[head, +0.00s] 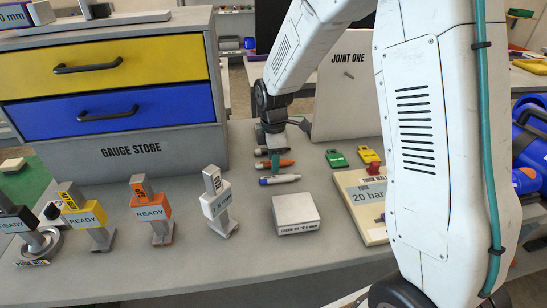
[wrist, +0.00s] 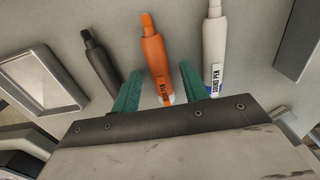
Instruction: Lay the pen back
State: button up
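Three pens lie side by side on the grey bench top: a dark pen (head: 268,152), an orange pen (head: 283,164) and a white pen with blue (head: 281,179). In the wrist view the orange pen (wrist: 155,62) is between my two teal fingers, with the dark pen (wrist: 101,62) to the left and the white pen (wrist: 215,47) to the right. My gripper (wrist: 162,88) is open, with a gap to the orange pen on both sides. In the head view my gripper (head: 273,146) points down over the pens and partly hides the dark one.
A small grey block (head: 296,212) lies in front of the pens. Upright gauges (head: 216,203) stand to the left, before the gauge store drawers (head: 110,110). A "JOINT ONE" panel (head: 348,105) stands behind.

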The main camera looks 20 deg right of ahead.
notch_tip(320, 180, up, 8)
jog(key=shift+s+f, duration=0.1)
jog(key=s+d+r+m, duration=0.1)
jog(key=s+r+m, duration=0.3)
jog(key=s+r, duration=0.3)
jog(key=s+d+r+m, duration=0.1)
jog(key=s+r+m, duration=0.35)
jog(key=s, duration=0.45)
jog(key=s+d+r+m+t, duration=0.1)
jog(key=s+m, duration=0.6)
jog(key=s, duration=0.8)
jog(key=shift+s, duration=0.4)
jog(key=shift+d, duration=0.1)
